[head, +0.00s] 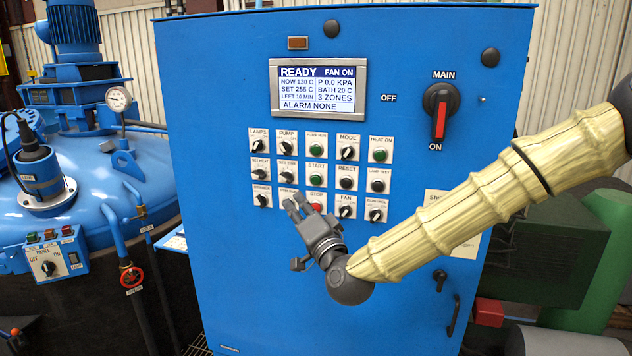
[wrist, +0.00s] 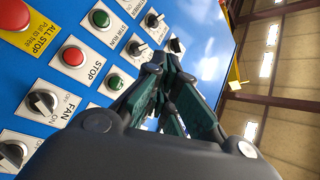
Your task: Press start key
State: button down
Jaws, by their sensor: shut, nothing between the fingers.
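The start key (head: 316,178) is a round green button under a START label, in the middle of the key rows on the blue cabinet. In the wrist view, a green button (wrist: 114,82) beside STOP appears to be this key; its label is hidden. My gripper (head: 297,203) is shut and empty, its fingertips below and left of the start key in the head view. It also shows in the wrist view (wrist: 155,75), fingertips to the right of that green button. I cannot tell whether they touch the panel.
The red STOP button (head: 316,207) is just below the start key. RESET (head: 347,183) sits to its right, and a green button (head: 316,149) above. A yellow-plated red ALL STOP button (wrist: 12,14) shows in the wrist view. The display (head: 318,86) reads READY.

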aim_at(316, 180)
jog(key=shift+w+d+p, duration=0.2)
jog(key=shift+w+d, duration=0.25)
jog(key=shift+w, duration=0.9)
jog(key=shift+w+d+p, duration=0.2)
jog(key=shift+w+d, duration=0.2)
jog(key=shift+w, duration=0.95)
jog(key=shift+w+d+p, duration=0.2)
jog(key=shift+w+d, duration=0.25)
jog(key=shift+w, duration=0.9)
jog(key=shift+w+d+b, duration=0.1)
jog(key=shift+w+b, duration=0.15)
jog(key=shift+b, duration=0.05)
jog(key=shift+w, duration=0.2)
jog(key=shift+w+d+b, duration=0.15)
jog(key=shift+w+b, duration=0.2)
jog(key=shift+s, duration=0.1)
jog(key=shift+s+a+b, duration=0.25)
jog(key=shift+s+b, duration=0.15)
jog(key=shift+s, duration=0.25)
